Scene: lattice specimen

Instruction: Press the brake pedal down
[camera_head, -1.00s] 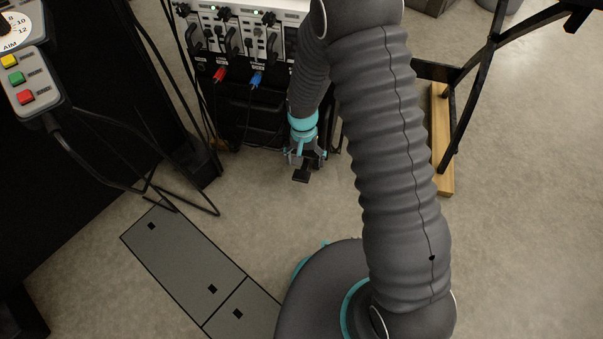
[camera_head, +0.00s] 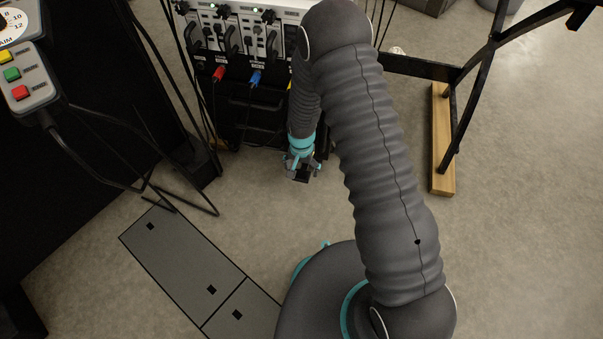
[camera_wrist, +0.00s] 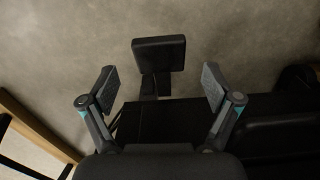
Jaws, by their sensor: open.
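The brake pedal (camera_wrist: 158,54) shows in the wrist view as a black, roughly square pad on a dark stem, just ahead of my fingertips and centred between them. My gripper (camera_wrist: 160,84) is open, with one finger to each side and nothing held between them. In the head view my gripper (camera_head: 302,165) points down over the pedal (camera_head: 302,178), whose dark pad is partly hidden by the fingers. I cannot tell whether the gripper touches the pedal.
A black cart (camera_head: 250,100) with red and blue plugs stands behind my gripper. A wooden beam (camera_head: 441,140) with a black frame is at the right. A control box (camera_head: 22,75) and hanging cables are at the left. The floor (camera_head: 240,210) in front is mostly clear.

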